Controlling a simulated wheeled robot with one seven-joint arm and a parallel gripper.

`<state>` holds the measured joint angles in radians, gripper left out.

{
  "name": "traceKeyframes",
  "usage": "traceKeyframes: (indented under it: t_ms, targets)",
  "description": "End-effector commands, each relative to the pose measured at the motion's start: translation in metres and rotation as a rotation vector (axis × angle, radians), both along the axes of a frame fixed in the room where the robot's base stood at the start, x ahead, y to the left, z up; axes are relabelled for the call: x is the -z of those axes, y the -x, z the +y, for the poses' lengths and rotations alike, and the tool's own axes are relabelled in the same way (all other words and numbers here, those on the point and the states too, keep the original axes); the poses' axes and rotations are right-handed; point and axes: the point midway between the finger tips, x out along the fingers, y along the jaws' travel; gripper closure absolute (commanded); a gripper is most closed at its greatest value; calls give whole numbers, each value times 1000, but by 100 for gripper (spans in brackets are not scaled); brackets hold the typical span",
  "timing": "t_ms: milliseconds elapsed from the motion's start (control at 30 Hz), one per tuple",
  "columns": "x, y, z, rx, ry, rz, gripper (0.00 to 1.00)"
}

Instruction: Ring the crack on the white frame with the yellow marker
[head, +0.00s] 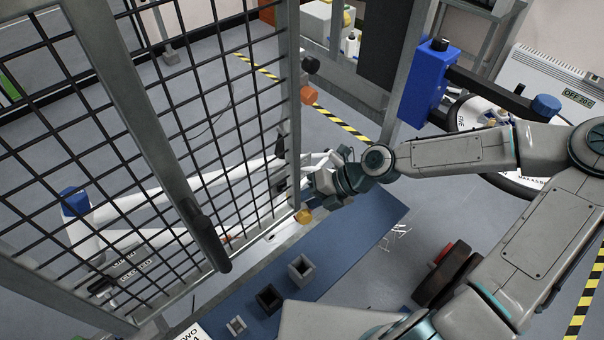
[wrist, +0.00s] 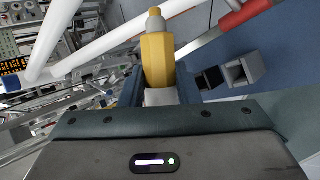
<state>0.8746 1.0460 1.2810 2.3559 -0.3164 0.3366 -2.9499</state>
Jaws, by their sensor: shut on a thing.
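My gripper (head: 330,183) is shut on the yellow marker (wrist: 157,58), which stands out between the two fingers in the wrist view, its narrow tip pointing away from me. The white frame (head: 150,192) shows through the mesh at the left in the head view. Its white tubes (wrist: 118,38) run past the marker on the left and behind it in the wrist view. I cannot tell whether the tip touches a tube. The crack cannot be made out in either view.
A mesh gate (head: 205,222) with a dark handle stands left of my gripper, close to it. A blue bench top (head: 345,245) lies below, with small open boxes (head: 301,270) on it. A blue box (head: 427,82) is on a post at the upper right.

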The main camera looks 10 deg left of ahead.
Motion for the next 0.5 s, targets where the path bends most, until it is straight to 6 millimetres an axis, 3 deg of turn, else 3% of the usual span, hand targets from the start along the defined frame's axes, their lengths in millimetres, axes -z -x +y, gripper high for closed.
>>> traceKeyframes:
  t_ms: [100, 500]
  targets:
    - [-15, 8, 8, -27, -19, 15, 100]
    - [-15, -12, 31, -26, -21, 19, 100]
